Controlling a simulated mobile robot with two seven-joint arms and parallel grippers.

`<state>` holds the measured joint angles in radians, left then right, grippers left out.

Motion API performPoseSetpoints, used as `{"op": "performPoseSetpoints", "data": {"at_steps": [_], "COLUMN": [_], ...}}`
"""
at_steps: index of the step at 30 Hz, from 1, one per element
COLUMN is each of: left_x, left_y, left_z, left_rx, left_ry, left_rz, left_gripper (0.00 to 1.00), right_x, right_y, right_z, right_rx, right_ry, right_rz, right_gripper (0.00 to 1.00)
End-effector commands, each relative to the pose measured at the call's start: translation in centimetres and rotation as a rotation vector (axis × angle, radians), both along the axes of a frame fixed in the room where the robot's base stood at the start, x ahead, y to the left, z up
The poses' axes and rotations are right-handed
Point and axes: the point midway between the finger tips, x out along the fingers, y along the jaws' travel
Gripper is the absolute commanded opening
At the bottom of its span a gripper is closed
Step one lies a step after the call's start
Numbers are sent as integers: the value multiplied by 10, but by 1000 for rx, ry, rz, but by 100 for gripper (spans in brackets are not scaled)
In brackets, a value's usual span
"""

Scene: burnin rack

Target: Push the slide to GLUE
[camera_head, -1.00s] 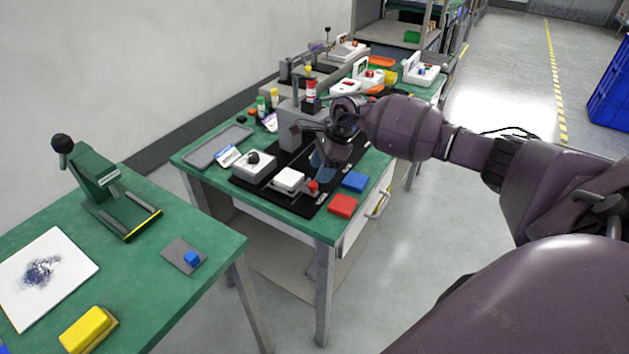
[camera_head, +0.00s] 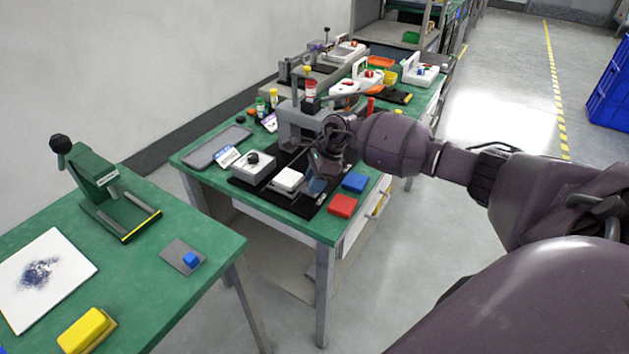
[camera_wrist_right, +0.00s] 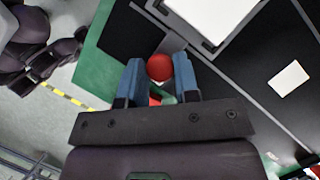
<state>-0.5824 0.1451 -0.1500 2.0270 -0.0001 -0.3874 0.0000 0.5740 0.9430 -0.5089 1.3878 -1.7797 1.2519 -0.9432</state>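The slide is a white block (camera_head: 287,179) on a black board (camera_head: 245,183) on the middle green table; in the right wrist view the white block (camera_wrist_right: 215,12) is cut off at the top edge. Its red knob (camera_wrist_right: 159,67) sits between the fingertips of my right gripper (camera_wrist_right: 159,74). The blue fingers stand apart, one on each side of the knob; I cannot tell if they touch it. In the head view my right gripper (camera_head: 317,178) hides the knob. I cannot read a GLUE label. My left gripper is not in view.
A grey press (camera_head: 298,125) stands behind the slide. A white box with a black knob (camera_head: 253,167) is left of it. A blue block (camera_head: 354,182) and a red block (camera_head: 342,205) lie to the right. A grey tray (camera_head: 217,147) lies at the table's left.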

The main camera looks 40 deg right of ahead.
Motion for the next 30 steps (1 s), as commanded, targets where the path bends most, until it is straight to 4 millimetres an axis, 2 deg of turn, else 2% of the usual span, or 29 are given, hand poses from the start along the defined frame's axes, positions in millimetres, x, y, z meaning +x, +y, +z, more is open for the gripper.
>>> {"op": "performPoseSetpoints", "data": {"at_steps": [3,10,18,28,29,30], "left_x": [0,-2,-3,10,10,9], "left_y": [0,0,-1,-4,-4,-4], "left_z": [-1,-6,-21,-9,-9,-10], "left_rx": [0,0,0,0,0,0], "left_ry": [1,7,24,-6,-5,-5], "left_rz": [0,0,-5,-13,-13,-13], "left_gripper": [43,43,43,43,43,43], "right_x": [0,2,12,14,14,14], "right_y": [0,-5,-32,-35,-35,-35], "right_z": [0,-2,-5,0,0,0], "right_rx": [0,-1,-3,-1,-1,-1], "right_ry": [0,1,6,1,1,1], "right_rz": [0,-1,-2,-1,-1,-1], "right_gripper": [0,0,0,0,32,38]}}
